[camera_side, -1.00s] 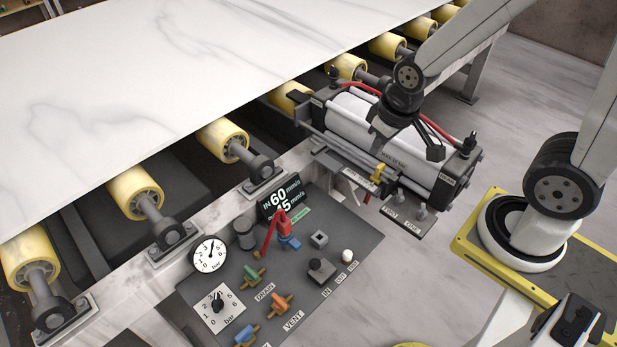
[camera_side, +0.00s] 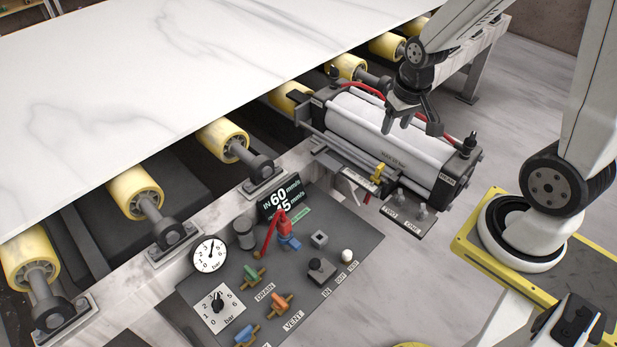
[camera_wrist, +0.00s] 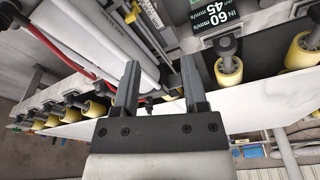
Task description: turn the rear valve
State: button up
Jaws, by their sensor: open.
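The pneumatic cylinder (camera_side: 388,140) lies beside the roller table, with a pale barrel and dark end caps. Its right end cap (camera_side: 450,181) bears a small label that seems to read REAR. A small black knob (camera_side: 470,141) stands upright on that cap; I take it for the rear valve. A similar knob (camera_side: 333,75) stands on the left cap. My gripper (camera_side: 412,122) is open and empty above the barrel, left of the right-hand knob and apart from it. In the wrist view, my gripper's open fingers (camera_wrist: 158,75) show beside the pale barrel (camera_wrist: 95,42).
Red hoses (camera_side: 362,87) run along the cylinder. Two metal fittings (camera_side: 422,209) stand on a plate in front. A control panel (camera_side: 345,235) carries a gauge (camera_side: 209,254), a display (camera_side: 280,198) and coloured handles. The white slab (camera_side: 180,90) rests on yellow rollers (camera_side: 222,139).

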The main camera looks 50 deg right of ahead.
jog(key=s+d+f+m+g, duration=0.1)
jog(key=d+m, duration=0.2)
jog(key=d, duration=0.3)
jog(key=s+d+m, duration=0.2)
jog(key=d, duration=0.5)
jog(key=m+g, duration=0.1)
jog(key=m, duration=0.5)
send_over(473, 135)
notch_tip(473, 135, down, 2)
jog(key=shift+s+f+y, duration=0.15)
jog(key=shift+y, duration=0.15)
jog(key=shift+f, duration=3.9)
grip_shut()
